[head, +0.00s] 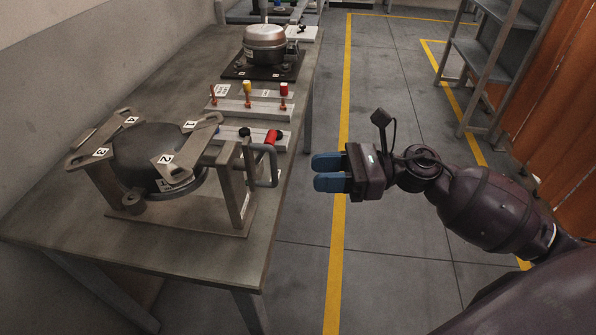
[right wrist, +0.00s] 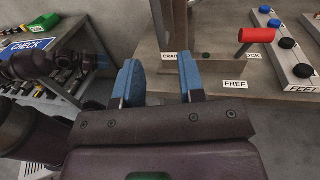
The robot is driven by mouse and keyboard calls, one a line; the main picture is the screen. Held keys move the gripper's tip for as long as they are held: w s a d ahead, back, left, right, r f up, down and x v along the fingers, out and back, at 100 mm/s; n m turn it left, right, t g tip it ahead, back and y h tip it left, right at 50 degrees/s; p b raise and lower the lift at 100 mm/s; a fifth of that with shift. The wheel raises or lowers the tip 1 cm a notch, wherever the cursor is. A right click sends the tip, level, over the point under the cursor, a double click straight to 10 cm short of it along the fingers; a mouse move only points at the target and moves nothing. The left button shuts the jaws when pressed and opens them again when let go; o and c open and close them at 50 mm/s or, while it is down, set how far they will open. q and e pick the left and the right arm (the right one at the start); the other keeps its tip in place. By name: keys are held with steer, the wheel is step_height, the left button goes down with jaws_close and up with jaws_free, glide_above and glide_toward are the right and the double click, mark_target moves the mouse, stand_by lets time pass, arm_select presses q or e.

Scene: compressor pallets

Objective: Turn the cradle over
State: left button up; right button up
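The cradle (head: 228,180) stands at the near end of the table, holding a dark round compressor (head: 150,152) under clamp arms numbered 1 to 4. A grey crank-like handle (head: 275,168) is on its right side. A red-handled lever (head: 273,136) is close by; the red handle (right wrist: 262,35) also shows in the right wrist view, near labels reading LOCK and FREE (right wrist: 235,84). My right gripper (head: 328,172) is open and empty, right of the handle and apart from it. My left gripper (right wrist: 103,62) seems to show in the right wrist view; its fingers are unclear.
Behind the cradle are a strip of colored pegs (head: 248,103) and another compressor (head: 265,42) on a dark plate. A grey shelf (head: 490,60) stands at the right. The floor between table and shelf is clear. A blue CHECK sign (right wrist: 28,44) shows in the wrist view.

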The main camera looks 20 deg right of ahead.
steer(key=shift+v, duration=1.1)
steer(key=shift+w, duration=0.1)
